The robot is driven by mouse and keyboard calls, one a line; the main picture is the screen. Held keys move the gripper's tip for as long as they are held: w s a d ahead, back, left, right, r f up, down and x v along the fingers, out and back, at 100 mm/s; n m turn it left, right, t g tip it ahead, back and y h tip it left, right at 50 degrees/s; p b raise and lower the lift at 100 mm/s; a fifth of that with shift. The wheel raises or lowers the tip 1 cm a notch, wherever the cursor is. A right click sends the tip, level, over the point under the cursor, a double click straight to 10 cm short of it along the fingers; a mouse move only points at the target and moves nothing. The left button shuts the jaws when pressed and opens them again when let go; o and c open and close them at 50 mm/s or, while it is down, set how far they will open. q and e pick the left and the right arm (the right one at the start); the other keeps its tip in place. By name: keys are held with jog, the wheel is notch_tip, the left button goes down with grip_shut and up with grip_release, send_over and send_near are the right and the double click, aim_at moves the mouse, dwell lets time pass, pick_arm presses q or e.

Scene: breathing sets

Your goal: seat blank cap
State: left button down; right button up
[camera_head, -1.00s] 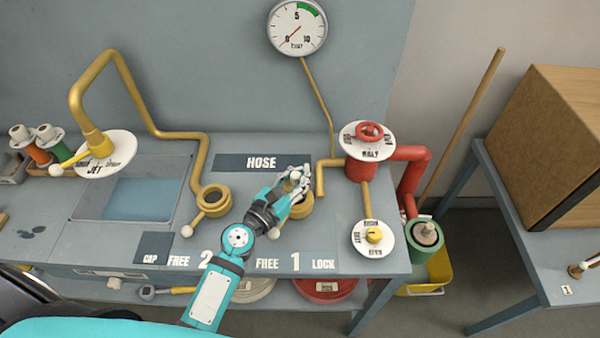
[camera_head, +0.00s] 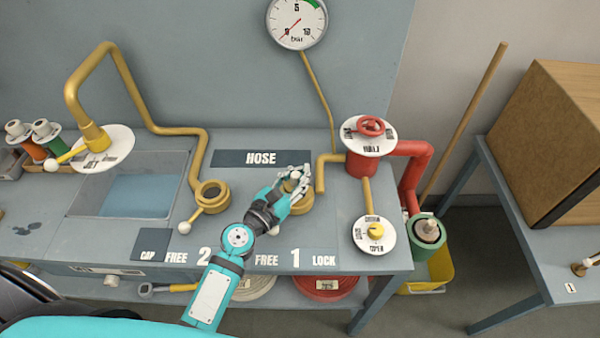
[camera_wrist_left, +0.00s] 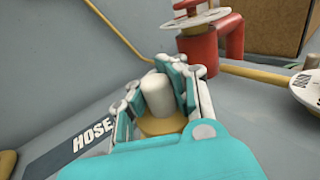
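My left gripper (camera_head: 296,178) is over the brass port marked 1 (camera_head: 303,206), right of the table's middle. Its fingers close around a pale cylindrical knob (camera_wrist_left: 157,95), which I take to be the blank cap's grip. In the left wrist view, a brass part (camera_wrist_left: 160,125) shows right below the knob. The fingers hide whether the cap sits fully down. A white lever ball (camera_head: 274,230) shows beside port 1, partly behind my arm. The dark CAP pad (camera_head: 152,247) is bare. My right gripper is not in view.
The brass port marked 2 (camera_head: 212,194), with a lever, stands to the left. A red valve (camera_head: 368,150) and a yellow-knobbed dial (camera_head: 376,232) stand to the right. A pressure gauge (camera_head: 297,20) hangs behind. A sink (camera_head: 130,195) lies at left.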

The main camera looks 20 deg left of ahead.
pick_arm(q)
jog(key=shift+f+b, duration=0.45)
jog(key=shift+f, duration=0.1)
jog(key=c, duration=1.3)
grip_release()
jog(key=shift+c, duration=0.2)
jog(key=shift+s, duration=0.15)
jog(key=v, duration=1.1)
jog(key=shift+s+a, duration=0.1)
jog(key=shift+s, duration=0.25)
